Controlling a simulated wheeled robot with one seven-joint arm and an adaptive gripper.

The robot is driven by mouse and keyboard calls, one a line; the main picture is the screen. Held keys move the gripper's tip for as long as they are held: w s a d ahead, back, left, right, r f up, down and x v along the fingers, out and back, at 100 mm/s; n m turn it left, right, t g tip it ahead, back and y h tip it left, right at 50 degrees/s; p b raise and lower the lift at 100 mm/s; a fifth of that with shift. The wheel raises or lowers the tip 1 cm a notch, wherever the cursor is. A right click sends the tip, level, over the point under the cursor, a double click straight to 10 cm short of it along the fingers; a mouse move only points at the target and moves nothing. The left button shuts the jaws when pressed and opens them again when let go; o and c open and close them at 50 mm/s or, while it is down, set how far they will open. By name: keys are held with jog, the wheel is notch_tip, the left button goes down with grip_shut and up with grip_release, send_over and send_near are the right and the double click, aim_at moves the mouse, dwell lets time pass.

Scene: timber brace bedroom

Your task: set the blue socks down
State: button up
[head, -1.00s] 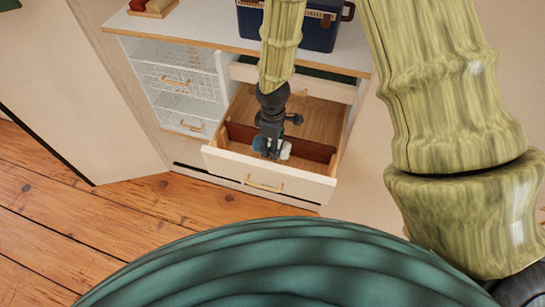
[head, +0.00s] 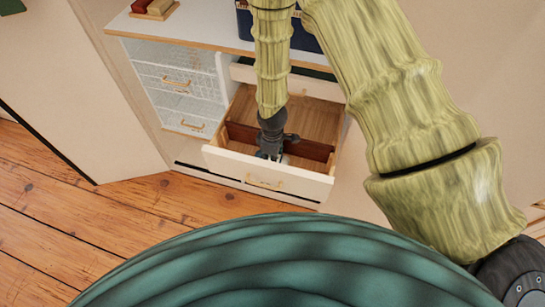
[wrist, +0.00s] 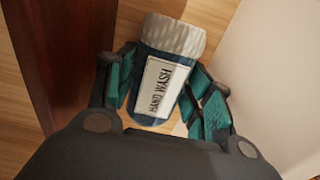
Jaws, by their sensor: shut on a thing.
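The blue socks (wrist: 166,80) are a dark blue bundle with a white ribbed end and a white label reading HAND WASH. My gripper (wrist: 162,98) has its teal-padded fingers on both sides of the bundle and is shut on it. In the head view my gripper (head: 270,156) is down inside the open drawer (head: 268,180), in the front compartment between the drawer front and the brown divider (head: 310,149). There the socks are mostly hidden by my gripper. I cannot tell whether they touch the drawer floor (wrist: 232,14).
The divider (wrist: 45,55) stands close on the left in the wrist view, and a pale drawer wall (wrist: 285,75) on the right. White mesh-front drawers (head: 178,90) are left of the open drawer. A dark blue case (head: 305,38) stands on the dresser top.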

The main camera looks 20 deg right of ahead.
jog(key=shift+f, duration=0.1)
jog(key=o, duration=0.7)
jog(key=shift+o, duration=0.2)
notch_tip(320, 180, up, 12)
jog(key=b, duration=0.2)
dwell(0.4)
